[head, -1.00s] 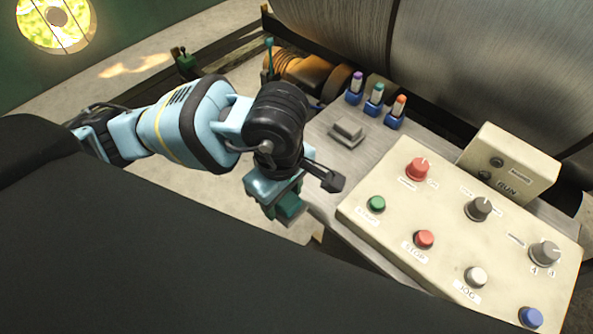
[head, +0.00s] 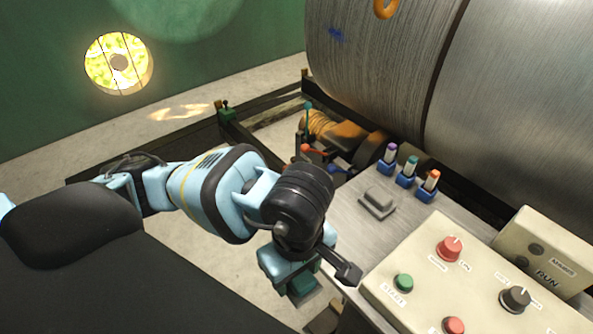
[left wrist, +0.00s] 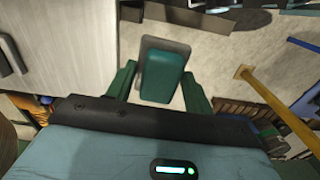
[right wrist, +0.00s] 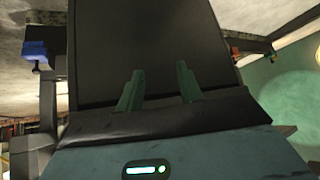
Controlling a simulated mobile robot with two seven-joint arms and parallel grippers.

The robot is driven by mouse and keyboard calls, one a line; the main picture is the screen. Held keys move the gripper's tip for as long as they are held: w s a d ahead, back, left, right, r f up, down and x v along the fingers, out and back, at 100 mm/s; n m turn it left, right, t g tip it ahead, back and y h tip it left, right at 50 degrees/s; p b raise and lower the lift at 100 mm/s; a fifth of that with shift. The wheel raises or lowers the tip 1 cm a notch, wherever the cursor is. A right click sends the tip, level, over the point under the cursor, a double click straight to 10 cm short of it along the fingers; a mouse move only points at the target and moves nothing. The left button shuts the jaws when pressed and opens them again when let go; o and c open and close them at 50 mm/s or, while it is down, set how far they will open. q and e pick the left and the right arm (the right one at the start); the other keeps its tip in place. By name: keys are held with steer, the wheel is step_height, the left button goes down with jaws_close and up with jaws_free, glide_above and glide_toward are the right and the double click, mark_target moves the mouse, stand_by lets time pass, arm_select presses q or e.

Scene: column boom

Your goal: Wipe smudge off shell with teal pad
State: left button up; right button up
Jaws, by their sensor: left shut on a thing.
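The shell (head: 395,85) is a large brushed-metal cylinder at the upper right of the head view. A small blue smudge (head: 336,34) is on its left part. My left gripper (head: 302,288) is shut on the teal pad, which has a grey backing. The pad (left wrist: 165,76) shows between the fingers in the left wrist view. The gripper is beside the console's left edge, well away from the smudge. My right gripper (right wrist: 160,88) shows only in its wrist view, with its fingers apart and nothing between them, before a dark surface.
The cream control panel (head: 430,290) with knobs and buttons is at the lower right. Three capped markers (head: 407,172) stand in blue holders, and a grey block (head: 378,202) lies on the metal top. An orange roller (head: 335,130) sits below the shell.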

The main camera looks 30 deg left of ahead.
arm_select(q)
steer(key=w+a+r+m, duration=0.1)
steer(key=w+a+m, duration=0.5)
steer(key=m, duration=0.7)
steer(key=shift+w+a+r, duration=0.2)
steer(key=shift+a+r, duration=0.15)
steer(key=shift+a, duration=0.1)
